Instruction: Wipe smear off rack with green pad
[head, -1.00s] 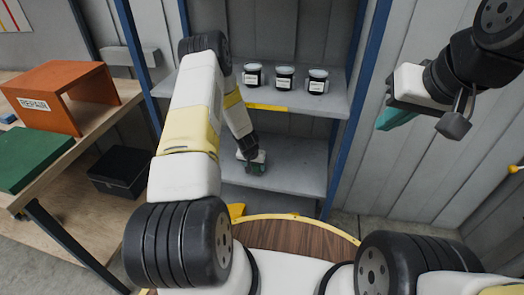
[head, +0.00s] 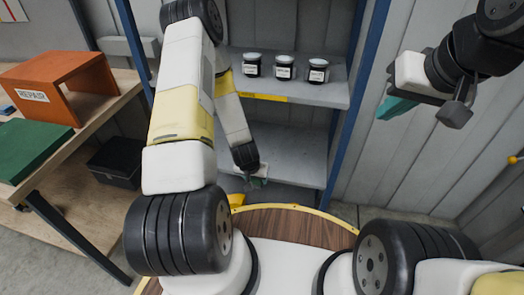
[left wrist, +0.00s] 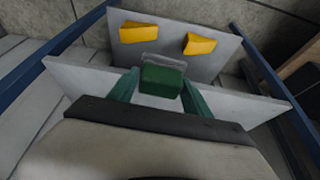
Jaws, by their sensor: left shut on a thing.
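My left gripper (head: 258,180) is low at the front of the rack's lower grey shelf (head: 290,148). In the left wrist view the left gripper (left wrist: 160,88) has its green fingers on both sides of the green pad (left wrist: 162,80) and is shut on it. The pad is over the grey shelf surface; I cannot tell whether it touches. No smear can be made out; the pad and hand hide part of the shelf. My right gripper (head: 398,106) hangs at the upper right, away from the rack, with teal fingers; its opening is unclear.
Several dark jars (head: 285,67) stand on the upper shelf, which has a yellow label (head: 265,97). Blue posts (head: 350,85) flank the rack. A wooden table (head: 100,120) at left holds an orange stand (head: 62,85) and a green block (head: 32,148). A black bin (head: 116,164) sits below.

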